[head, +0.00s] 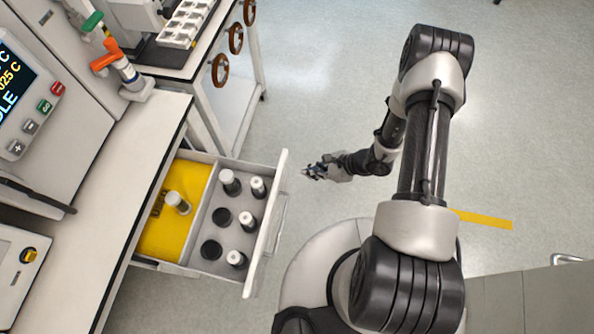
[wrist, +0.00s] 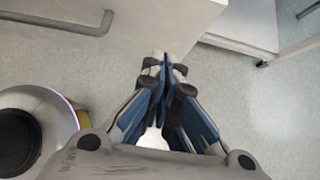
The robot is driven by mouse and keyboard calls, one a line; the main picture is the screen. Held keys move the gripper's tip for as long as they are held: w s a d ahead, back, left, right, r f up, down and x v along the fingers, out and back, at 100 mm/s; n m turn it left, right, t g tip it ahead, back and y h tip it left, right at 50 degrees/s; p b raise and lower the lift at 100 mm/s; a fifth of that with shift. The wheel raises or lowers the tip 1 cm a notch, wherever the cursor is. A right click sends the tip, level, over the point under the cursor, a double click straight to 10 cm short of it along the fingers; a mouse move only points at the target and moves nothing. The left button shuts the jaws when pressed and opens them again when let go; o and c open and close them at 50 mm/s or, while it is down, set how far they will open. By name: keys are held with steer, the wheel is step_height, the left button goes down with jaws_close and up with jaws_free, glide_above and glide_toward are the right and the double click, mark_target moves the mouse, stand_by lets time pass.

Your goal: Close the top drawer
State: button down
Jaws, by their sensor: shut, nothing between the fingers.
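The top drawer (head: 208,262) is pulled out from under the white bench in the head view. Its left part has a yellow floor with one vial (head: 178,202) on it. Its grey right part holds several vials, such as one at the back (head: 229,182), and dark round holes. My gripper (head: 306,172) is shut and empty, just right of the drawer front's far end and apart from it in the head view. In the wrist view the drawer front (wrist: 160,22) with its bar handle (wrist: 75,26) is above and left of my shut fingers (wrist: 163,62).
A bench (head: 120,190) with instruments stands above the drawer at left. A second bench with round brown handles (head: 235,39) stands behind. A cabinet (head: 545,300) is at lower right. The floor (head: 330,70) beyond my gripper is clear.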

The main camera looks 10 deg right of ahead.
mark_target(285, 173)
steer(key=shift+w+a+f+b, duration=0.15)
steer(key=shift+w+a, duration=0.15)
steer(key=shift+a, duration=0.5)
steer(key=shift+w+a+f+b, duration=0.1)
steer(key=shift+w+a+f, duration=0.15)
steer(key=shift+a, duration=0.55)
steer(key=shift+w+a+f+b, duration=0.15)
steer(key=shift+w+a, duration=0.15)
steer(key=shift+a, duration=0.5)
